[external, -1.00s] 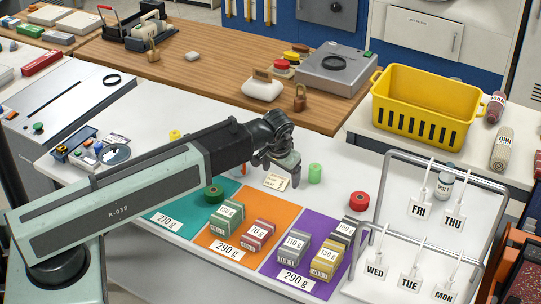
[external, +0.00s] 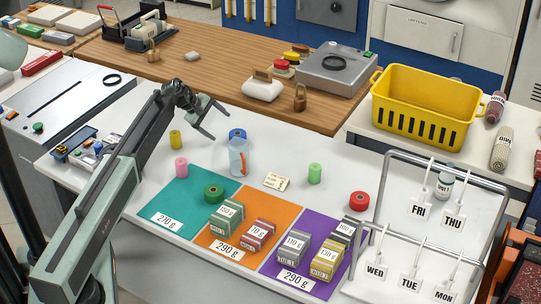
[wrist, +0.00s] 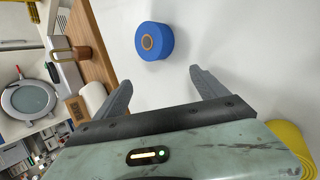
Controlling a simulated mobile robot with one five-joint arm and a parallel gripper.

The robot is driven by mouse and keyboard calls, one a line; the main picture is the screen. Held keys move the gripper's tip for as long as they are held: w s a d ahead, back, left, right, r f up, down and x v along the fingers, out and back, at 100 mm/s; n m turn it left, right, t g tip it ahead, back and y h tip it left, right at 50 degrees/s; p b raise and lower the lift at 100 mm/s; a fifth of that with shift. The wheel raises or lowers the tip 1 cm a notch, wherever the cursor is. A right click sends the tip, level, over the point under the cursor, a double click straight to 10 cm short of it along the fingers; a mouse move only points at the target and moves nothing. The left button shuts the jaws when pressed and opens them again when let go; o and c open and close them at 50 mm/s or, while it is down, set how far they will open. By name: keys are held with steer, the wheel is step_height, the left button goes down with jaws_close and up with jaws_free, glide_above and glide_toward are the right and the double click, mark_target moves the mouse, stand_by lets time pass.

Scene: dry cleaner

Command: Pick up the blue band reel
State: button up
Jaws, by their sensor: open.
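My gripper (external: 220,122) is open and empty, raised above the table to the left of the reel. In the wrist view its two fingers (wrist: 162,82) are spread apart with nothing between them.
A yellow reel (external: 175,139) and a pink reel (external: 181,167) stand left of the bottle. A green reel (external: 315,174) and a red reel (external: 359,201) are to the right. Weight blocks sit on coloured mats (external: 170,206) in front. A wooden counter (external: 215,85) lies behind.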

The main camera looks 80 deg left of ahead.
mark_target(234, 133)
steer(key=a+f+n+t+b, duration=0.1)
steer(key=a+f+n+b, duration=0.1)
steer(key=shift+s+a+t, duration=0.2)
steer(key=shift+a+t, duration=0.15)
steer(key=shift+t, duration=0.05)
steer(key=shift+w+d+f+n+t+h+b, duration=0.15)
steer(key=shift+n+t+h+b, duration=0.1)
steer(key=shift+n+h+b, duration=0.25)
steer(key=shift+d+f+n+t+h+b, duration=0.1)
steer(key=shift+n+t+h+b, duration=0.2)
steer(key=shift+n+b, duration=0.25)
steer(key=shift+w+d+f+n+t+h+b, duration=0.1)
steer(key=shift+w+d+n+t+h+b, duration=0.1)
steer(key=shift+d+n+t+h+b, duration=0.55)
steer(key=shift+d+n+h+b, duration=0.2)
steer(key=shift+n+h+b, duration=0.4)
steer(key=shift+b, duration=0.55)
steer(key=shift+d+r+n+t+h+b, duration=0.3)
steer(key=shift+r+n+t+h+b, duration=0.05)
steer(key=shift+n+t+b, duration=0.1)
steer(key=shift+s+d+r+n+h, duration=0.1)
steer(key=shift+d+r+n+h, duration=0.2)
steer(key=shift+r, duration=0.2)
steer(key=b+x, duration=0.3)
steer(key=x, duration=0.5)
steer(key=shift+s, duration=0.1)
steer(key=shift+r, duration=0.1)
steer(key=c, duration=1.5)
